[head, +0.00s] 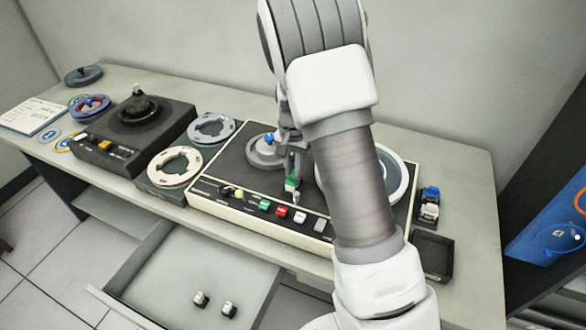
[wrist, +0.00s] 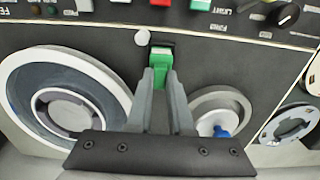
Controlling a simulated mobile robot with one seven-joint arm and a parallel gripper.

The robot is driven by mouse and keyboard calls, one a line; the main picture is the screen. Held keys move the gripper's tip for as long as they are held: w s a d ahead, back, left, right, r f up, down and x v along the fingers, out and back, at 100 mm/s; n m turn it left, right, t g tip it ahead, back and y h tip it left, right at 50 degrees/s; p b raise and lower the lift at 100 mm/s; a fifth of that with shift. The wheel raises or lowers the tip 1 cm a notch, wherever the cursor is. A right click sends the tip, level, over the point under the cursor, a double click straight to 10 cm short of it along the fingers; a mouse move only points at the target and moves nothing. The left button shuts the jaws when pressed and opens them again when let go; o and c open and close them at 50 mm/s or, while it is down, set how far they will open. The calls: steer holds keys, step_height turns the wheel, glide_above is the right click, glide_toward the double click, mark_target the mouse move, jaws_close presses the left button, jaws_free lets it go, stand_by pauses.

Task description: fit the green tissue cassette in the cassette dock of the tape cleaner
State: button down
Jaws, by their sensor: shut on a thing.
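The green tissue cassette (head: 291,184) is between the fingertips of my gripper (head: 293,168), over the middle of the tape cleaner (head: 232,165). In the wrist view the green cassette (wrist: 160,53) is at the fingertips of my gripper (wrist: 160,72), which is shut on it. It is close to the dark deck, between the two reels and behind the button row. I cannot tell whether it touches the deck. The cassette dock is not clearly visible; the cassette and fingers cover that part of the deck.
A white roller (wrist: 142,37) stands beside the cassette. A large reel (wrist: 25,85) and a smaller reel with a blue knob (wrist: 221,131) flank my fingers. An open drawer (head: 185,270) with small cassettes juts out in front. A black tray (head: 432,255) sits at right.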

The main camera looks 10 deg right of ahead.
mark_target(293, 172)
steer(key=shift+f+b, duration=0.6)
steer(key=shift+f, duration=0.2)
steer(key=c, duration=0.7)
jaws_free()
steer(key=shift+r, duration=0.1)
steer(key=shift+c, duration=0.2)
steer(key=shift+c, duration=0.9)
steer(key=shift+r+p, duration=2.9)
steer(key=shift+r, duration=1.1)
